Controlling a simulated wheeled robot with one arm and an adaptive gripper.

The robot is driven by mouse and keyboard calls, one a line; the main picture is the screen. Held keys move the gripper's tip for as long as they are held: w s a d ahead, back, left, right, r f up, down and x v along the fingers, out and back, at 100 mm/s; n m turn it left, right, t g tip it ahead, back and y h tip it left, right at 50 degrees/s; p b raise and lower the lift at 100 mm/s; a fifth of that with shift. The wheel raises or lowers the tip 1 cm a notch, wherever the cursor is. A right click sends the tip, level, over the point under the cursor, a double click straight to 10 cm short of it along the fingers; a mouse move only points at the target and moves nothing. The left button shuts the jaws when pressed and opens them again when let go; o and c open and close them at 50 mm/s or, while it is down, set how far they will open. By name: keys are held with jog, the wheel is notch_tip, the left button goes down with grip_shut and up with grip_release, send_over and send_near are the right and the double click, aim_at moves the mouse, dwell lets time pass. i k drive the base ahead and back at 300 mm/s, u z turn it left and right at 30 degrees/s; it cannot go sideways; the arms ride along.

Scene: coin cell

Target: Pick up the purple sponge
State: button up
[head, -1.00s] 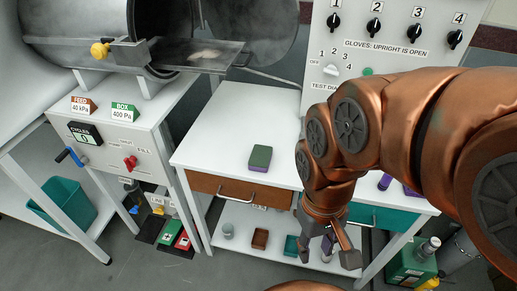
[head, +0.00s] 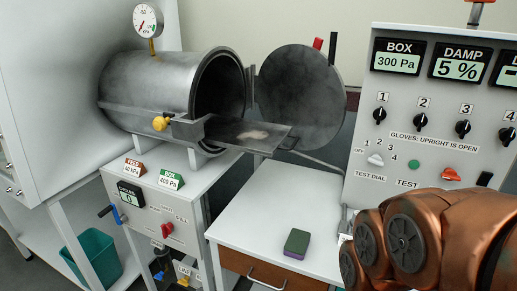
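The sponge (head: 297,243) is a small block with a dark green top and a purple lower side. It lies flat on the white tabletop (head: 250,215), near the front edge, above a brown drawer. Nothing touches it. My copper arm reaches in from the lower right, with its joints to the right of the sponge. My gripper is below the picture's lower edge, so its fingers are hidden now.
A metal chamber (head: 165,85) with an open round door (head: 300,95) and a protruding tray (head: 240,134) stands behind. A control panel (head: 435,120) rises at right. A narrow grey item (head: 345,222) shows beside my arm. The tabletop left of the sponge is clear.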

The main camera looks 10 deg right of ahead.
aim_at(296, 247)
jog(key=u, duration=2)
jog(key=i, duration=2.15)
jog(key=z, duration=2.95)
